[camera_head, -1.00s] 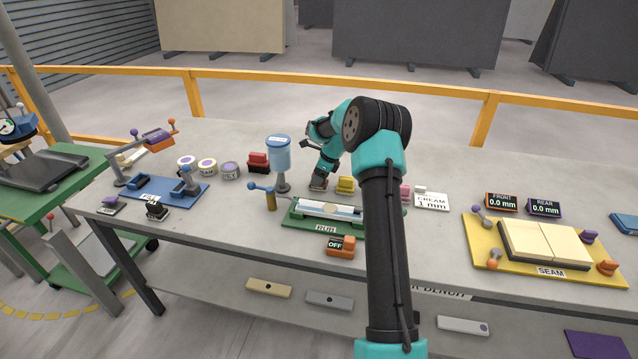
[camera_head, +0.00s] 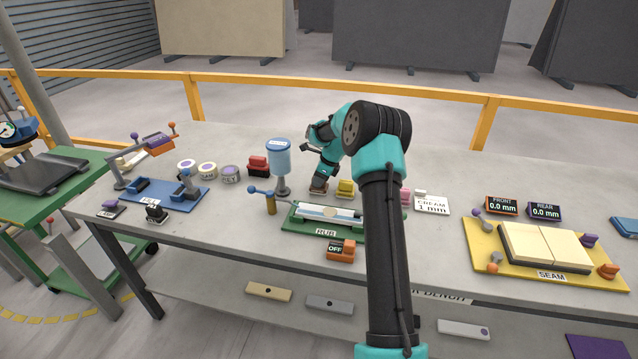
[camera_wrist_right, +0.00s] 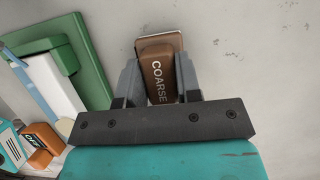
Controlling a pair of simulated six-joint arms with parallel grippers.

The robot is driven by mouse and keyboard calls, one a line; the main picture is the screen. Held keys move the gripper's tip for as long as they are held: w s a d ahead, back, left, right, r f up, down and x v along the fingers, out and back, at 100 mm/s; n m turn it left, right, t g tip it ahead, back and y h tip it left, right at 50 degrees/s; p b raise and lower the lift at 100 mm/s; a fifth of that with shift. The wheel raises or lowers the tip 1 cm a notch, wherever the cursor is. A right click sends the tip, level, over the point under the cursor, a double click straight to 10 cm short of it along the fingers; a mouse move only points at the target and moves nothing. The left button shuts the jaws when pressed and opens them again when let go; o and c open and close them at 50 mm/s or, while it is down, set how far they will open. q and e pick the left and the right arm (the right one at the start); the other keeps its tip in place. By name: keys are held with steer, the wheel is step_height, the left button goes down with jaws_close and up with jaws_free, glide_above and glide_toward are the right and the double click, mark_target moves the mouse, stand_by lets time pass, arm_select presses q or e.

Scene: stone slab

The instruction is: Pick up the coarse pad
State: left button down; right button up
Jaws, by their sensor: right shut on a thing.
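The coarse pad (camera_wrist_right: 157,72) is a brown block labelled COARSE on a wider, lighter brown base. In the right wrist view it sits between the two fingers of my right gripper (camera_wrist_right: 158,80), which is shut on it. In the head view my right gripper (camera_head: 319,186) points down at the bench behind the green RUB fixture, and only a brown edge of the pad shows under it. I cannot tell whether the pad touches the bench. My left gripper is not in view.
The green RUB fixture (camera_head: 300,222) with a pale strip lies just in front of the pad. A blue-topped dispenser (camera_head: 279,160) stands to the left. A yellow block (camera_head: 345,187) is close on the right. The yellow SEAM fixture (camera_head: 483,250) is far right.

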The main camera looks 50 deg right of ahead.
step_height(320, 180, up, 10)
stand_by(0.5)
